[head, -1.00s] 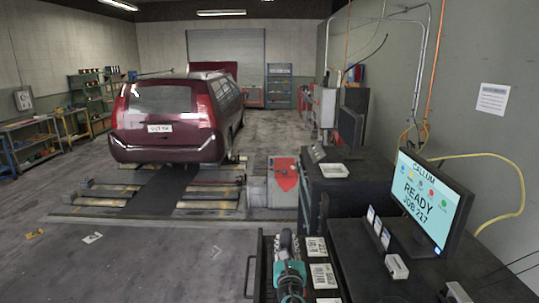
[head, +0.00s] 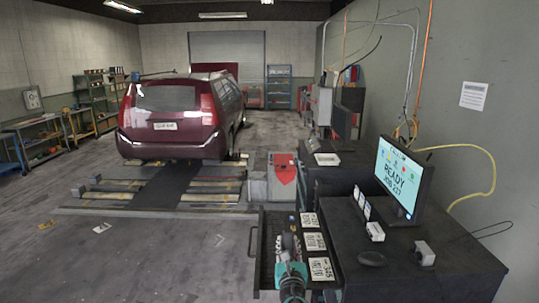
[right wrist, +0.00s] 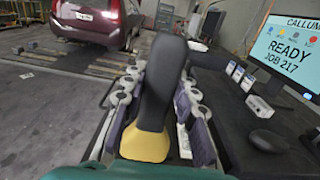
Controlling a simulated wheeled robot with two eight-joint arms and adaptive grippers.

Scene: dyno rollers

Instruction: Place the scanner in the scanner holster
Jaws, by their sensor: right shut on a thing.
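The scanner (right wrist: 163,75), black with a yellow end, stands between the fingers of my right gripper (right wrist: 156,105) in the right wrist view. The gripper is shut on it. In the head view my right gripper (head: 289,246) is over an open drawer at the bottom centre, and the scanner is small and hard to make out there. I cannot clearly identify the scanner holster. A small grey box (head: 424,254) and a black-and-white box (head: 375,232) stand on the black desk to the right of the gripper. My left gripper is not in view.
The open drawer (head: 254,262) holds several white number cards (head: 314,242). The desk (head: 440,285) carries a monitor (head: 400,178) and a dark mouse (head: 372,259). A maroon car (head: 170,115) stands on rollers beyond.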

